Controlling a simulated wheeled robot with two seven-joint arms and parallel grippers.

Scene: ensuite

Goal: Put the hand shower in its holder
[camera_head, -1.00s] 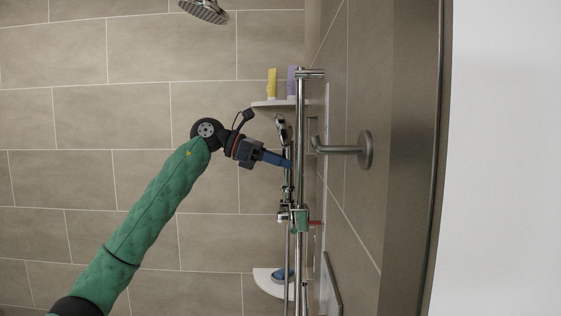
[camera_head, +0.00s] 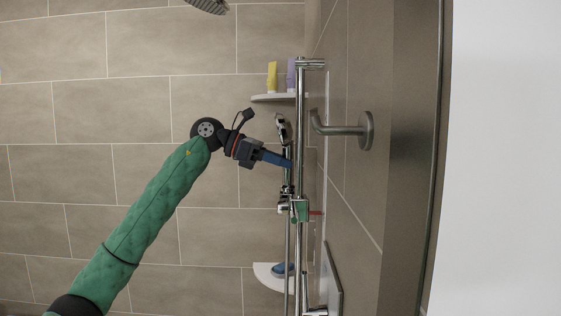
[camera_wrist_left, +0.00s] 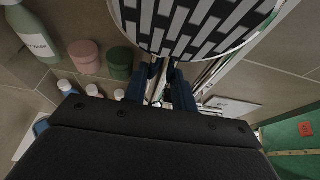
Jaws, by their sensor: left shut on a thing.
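The chrome hand shower (camera_head: 282,128) is upright beside the vertical slide rail (camera_head: 300,130), its head at the top. My left gripper (camera_head: 286,162) comes in from the left and is shut on its handle. In the left wrist view the round, striped shower face (camera_wrist_left: 195,22) fills the top, and the handle runs down between the blue fingers (camera_wrist_left: 160,88). The chrome holder (camera_head: 284,203) is on the rail below the gripper, with a greenish part beside it. The handle's lower end is close to the holder; I cannot tell whether they touch. My right gripper is not in view.
An upper corner shelf (camera_head: 270,98) carries yellow and purple bottles. A lower shelf (camera_head: 265,272) carries a blue item. A fixed shower head (camera_head: 208,5) hangs at the top. The tiled wall at left is clear.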

